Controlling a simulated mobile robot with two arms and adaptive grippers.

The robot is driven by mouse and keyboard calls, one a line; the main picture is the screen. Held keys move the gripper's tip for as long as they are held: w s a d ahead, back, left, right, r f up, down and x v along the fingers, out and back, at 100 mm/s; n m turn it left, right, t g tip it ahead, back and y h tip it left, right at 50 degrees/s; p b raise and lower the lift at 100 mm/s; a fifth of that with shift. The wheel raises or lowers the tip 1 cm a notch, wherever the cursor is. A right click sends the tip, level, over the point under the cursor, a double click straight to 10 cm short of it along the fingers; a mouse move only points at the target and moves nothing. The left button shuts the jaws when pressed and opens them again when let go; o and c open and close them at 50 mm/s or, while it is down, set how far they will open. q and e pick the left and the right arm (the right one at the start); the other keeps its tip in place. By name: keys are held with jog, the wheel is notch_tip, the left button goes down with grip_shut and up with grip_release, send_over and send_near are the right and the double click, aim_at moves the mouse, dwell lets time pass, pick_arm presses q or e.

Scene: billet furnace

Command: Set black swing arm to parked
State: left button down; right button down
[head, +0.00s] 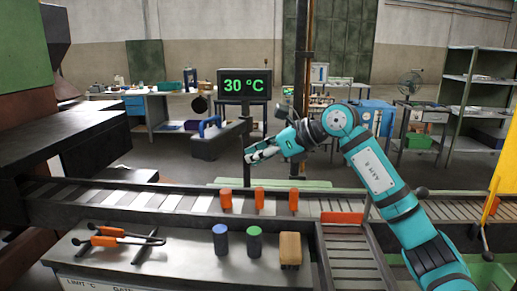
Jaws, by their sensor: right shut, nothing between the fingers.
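A dark arm-like bar (215,146) with a blue handle (210,125) on top stands behind the conveyor, left of the display post. It may be the black swing arm, but I cannot tell for sure. My right gripper (252,156) is shut and empty, in front of the post and to the right of the bar. It points left, above the far side of the conveyor. I cannot tell whether it touches the post. My left gripper is out of view.
The display (245,85) reads 30 °C. Three orange pieces (259,199) stand at the conveyor (130,197). Orange-handled tongs (110,237), two cylinders (220,240) and a tan block (290,250) are on the front bench (185,260). A yellow panel (501,170) is at right.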

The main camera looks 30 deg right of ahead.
jog(key=w+r+p+x, duration=0.1)
jog(key=r+p+x, duration=0.1)
jog(key=x, duration=0.7)
jog(key=shift+a+f+p, duration=0.15)
jog(key=shift+a+p, duration=0.3)
jog(key=shift+p, duration=0.2)
